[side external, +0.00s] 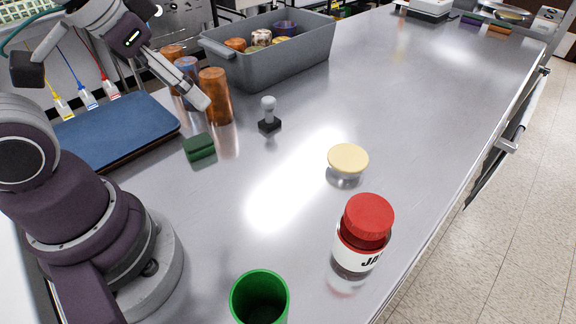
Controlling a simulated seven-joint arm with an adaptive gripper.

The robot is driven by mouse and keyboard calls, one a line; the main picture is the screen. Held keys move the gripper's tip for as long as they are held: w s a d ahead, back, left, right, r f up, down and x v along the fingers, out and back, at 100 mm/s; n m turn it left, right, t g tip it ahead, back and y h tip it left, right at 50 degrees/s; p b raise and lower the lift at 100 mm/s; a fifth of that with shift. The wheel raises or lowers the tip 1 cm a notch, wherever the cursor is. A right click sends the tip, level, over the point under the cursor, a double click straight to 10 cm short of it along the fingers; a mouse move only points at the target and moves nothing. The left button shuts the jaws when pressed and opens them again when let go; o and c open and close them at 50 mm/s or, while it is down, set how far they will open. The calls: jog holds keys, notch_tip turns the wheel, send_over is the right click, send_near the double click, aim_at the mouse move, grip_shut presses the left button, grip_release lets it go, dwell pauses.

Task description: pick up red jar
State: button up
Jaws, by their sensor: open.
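The red jar (363,236) stands upright on the steel counter in the side external view, right of centre near the front edge. It has a red lid and a white label with dark letters. My gripper (203,102) is at the upper left, beside the copper-coloured cups, far from the jar. It is open. Whether its fingertips touch the nearest cup cannot be told. The jar is unobstructed.
A green cup (259,297) and a pale yellow round-topped item (348,160) stand near the jar. A stamp (269,115), a green block (199,148), copper cups (216,97), a blue board (115,130) and a grey bin (262,70) lie further back. The right counter is clear.

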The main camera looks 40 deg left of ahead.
aim_at(370, 211)
jog(key=shift+o, duration=1.4)
jog(key=w+d+f+m+g+h, duration=0.1)
jog(key=d+f+m+g+h, duration=0.1)
jog(key=d+f+m+h, duration=0.1)
jog(key=w+d+f+m+g+h, duration=0.1)
jog(key=d+f+m+g+h, duration=0.1)
jog(key=f+m, duration=0.4)
jog(key=w+d+f+m+g+h, duration=0.1)
jog(key=d+f+m+g+h, duration=0.1)
jog(key=d+f+m+h, duration=0.2)
jog(key=shift+w+f+m+g+h, duration=0.3)
jog(key=shift+w+m+h, duration=0.1)
jog(key=shift+h, duration=0.3)
jog(key=w+d+t+h, duration=0.1)
jog(key=w+d+h, duration=0.1)
jog(key=d, duration=0.2)
jog(key=w+d+r+m+t+h, duration=0.1)
jog(key=d+t+h, duration=0.1)
jog(key=d, duration=0.2)
jog(key=w+d+t+h, duration=0.2)
jog(key=d+h, duration=0.1)
jog(key=d, duration=0.2)
jog(key=shift+w+r, duration=0.3)
jog(key=shift+w, duration=0.05)
